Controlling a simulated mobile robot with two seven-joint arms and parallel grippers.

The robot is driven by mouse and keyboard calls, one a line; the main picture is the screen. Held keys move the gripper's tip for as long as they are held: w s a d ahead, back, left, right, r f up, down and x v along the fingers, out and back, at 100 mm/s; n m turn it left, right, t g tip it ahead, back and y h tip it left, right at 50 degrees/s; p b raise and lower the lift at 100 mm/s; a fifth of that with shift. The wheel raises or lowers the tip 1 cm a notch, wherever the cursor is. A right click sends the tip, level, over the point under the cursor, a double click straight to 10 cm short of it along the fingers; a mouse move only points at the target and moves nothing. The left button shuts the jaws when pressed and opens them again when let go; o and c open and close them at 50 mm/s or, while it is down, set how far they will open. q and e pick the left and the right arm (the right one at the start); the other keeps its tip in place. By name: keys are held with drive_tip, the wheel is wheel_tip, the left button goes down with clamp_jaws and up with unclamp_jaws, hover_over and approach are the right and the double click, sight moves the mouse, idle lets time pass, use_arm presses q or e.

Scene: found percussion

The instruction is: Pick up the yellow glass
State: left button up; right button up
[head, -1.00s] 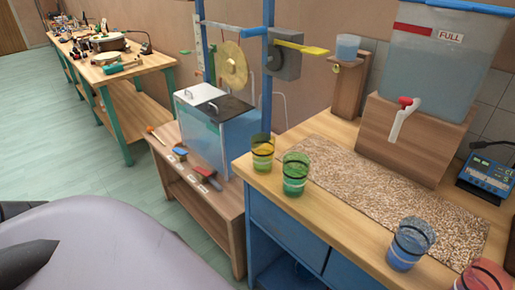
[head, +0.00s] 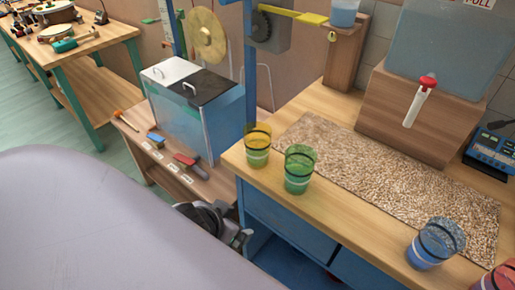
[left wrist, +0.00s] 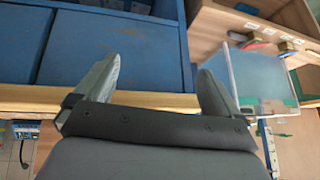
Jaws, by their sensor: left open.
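The yellow glass (head: 257,146), see-through with a dark band and a pale band, stands upright at the left corner of the wooden worktop (head: 350,215). The green glass (head: 299,170) stands close to its right. My left gripper (head: 240,240) is low beside the blue cabinet, below and in front of the yellow glass and apart from it. In the left wrist view its two fingers (left wrist: 158,66) are spread with nothing between them, facing the blue cabinet front (left wrist: 110,50). No glass can be made out in that view. My right gripper is not in view.
A blue glass (head: 435,243) and a red glass (head: 495,278) stand farther right. A granular mat (head: 390,180) lies behind the glasses. A blue post (head: 250,70) rises behind the yellow glass. A clear tank (head: 190,125) stands on the lower bench to the left.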

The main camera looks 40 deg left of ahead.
sight(252, 148)
use_arm(q)
drive_tip(key=w+a+r+n+t, duration=0.1)
drive_tip(key=w+r+t, duration=0.1)
drive_tip(key=w+r, duration=0.1)
drive_tip(key=w+a+r+n+t+y, duration=0.1)
drive_tip(key=w+r+t, duration=0.1)
drive_tip(key=w+r, duration=0.1)
drive_tip(key=w+a+r+n+t+y, duration=0.1)
drive_tip(key=w+r+t, duration=0.1)
drive_tip(key=w, duration=0.3)
drive_tip(key=shift+w+r, duration=0.1)
drive_tip(key=shift+r, duration=0.6)
drive_tip(key=shift+w+t, duration=0.25)
drive_tip(key=shift+t, duration=0.05)
drive_tip(key=shift+p+x, duration=0.3)
drive_tip(key=shift+x, duration=3)
drive_tip(key=shift+r, duration=0.1)
drive_tip(key=c, duration=1.2)
drive_tip(key=shift+r, duration=0.1)
